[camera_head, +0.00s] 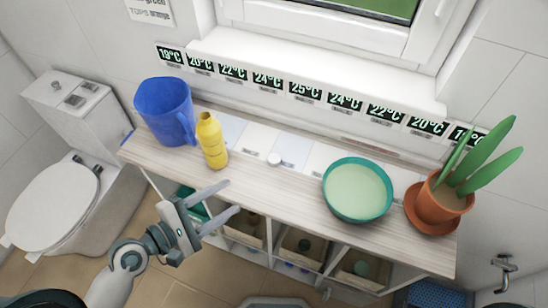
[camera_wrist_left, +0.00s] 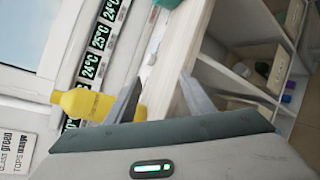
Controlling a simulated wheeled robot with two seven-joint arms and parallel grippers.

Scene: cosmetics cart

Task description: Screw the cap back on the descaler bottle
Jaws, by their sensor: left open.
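The yellow descaler bottle (camera_head: 212,143) stands upright on the wooden counter, just right of the blue jug. It also shows in the left wrist view (camera_wrist_left: 85,103), partly hidden behind one finger. My left gripper (camera_head: 232,197) is open and empty at the counter's front edge, in front of the bottle and touching neither bottle nor cap. Its two spread fingers (camera_wrist_left: 160,75) also show in the wrist view. My right gripper is not in view.
A blue jug (camera_head: 164,112) stands left of the bottle. A green bowl (camera_head: 358,218) and a potted plant (camera_head: 435,207) stand to the right. Open shelves with bins (camera_head: 300,245) lie below. The counter between cap and bowl is mostly clear.

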